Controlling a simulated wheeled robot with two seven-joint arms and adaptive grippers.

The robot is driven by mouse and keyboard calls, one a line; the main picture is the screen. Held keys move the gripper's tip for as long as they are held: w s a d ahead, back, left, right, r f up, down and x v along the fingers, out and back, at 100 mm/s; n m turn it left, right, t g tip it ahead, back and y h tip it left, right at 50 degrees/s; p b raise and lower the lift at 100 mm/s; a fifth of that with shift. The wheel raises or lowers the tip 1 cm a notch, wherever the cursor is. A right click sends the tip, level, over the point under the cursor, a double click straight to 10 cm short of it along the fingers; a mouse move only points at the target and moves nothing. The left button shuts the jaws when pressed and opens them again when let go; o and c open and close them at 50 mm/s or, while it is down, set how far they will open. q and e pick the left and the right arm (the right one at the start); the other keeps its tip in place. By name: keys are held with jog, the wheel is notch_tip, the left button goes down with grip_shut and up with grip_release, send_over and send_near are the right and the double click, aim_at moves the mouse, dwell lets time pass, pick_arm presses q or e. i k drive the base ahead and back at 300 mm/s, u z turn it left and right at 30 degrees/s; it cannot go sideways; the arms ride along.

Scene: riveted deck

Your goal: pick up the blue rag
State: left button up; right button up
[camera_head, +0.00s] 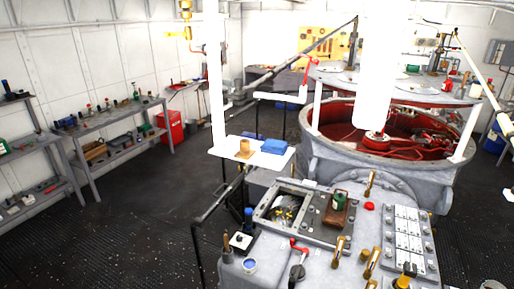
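A small blue folded-looking thing (274,146), which may be the blue rag, lies on a small white shelf (228,152) left of the middle. It is too small to tell whether it is cloth. A short tan cylinder (244,147) stands on the same shelf, left of the blue thing, with a gap between them. I cannot make out either of my grippers in the head view.
A grey console (340,258) with levers and a green-handled block (337,207) fills the near middle. A round red-lined housing (325,145) stands behind it. Metal shelves (95,160) line the left wall. A black railing (197,235) runs beside the console. Dark floor (130,220) is clear at left.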

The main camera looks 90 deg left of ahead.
aim_at(271, 146)
jog(key=u, duration=1.75)
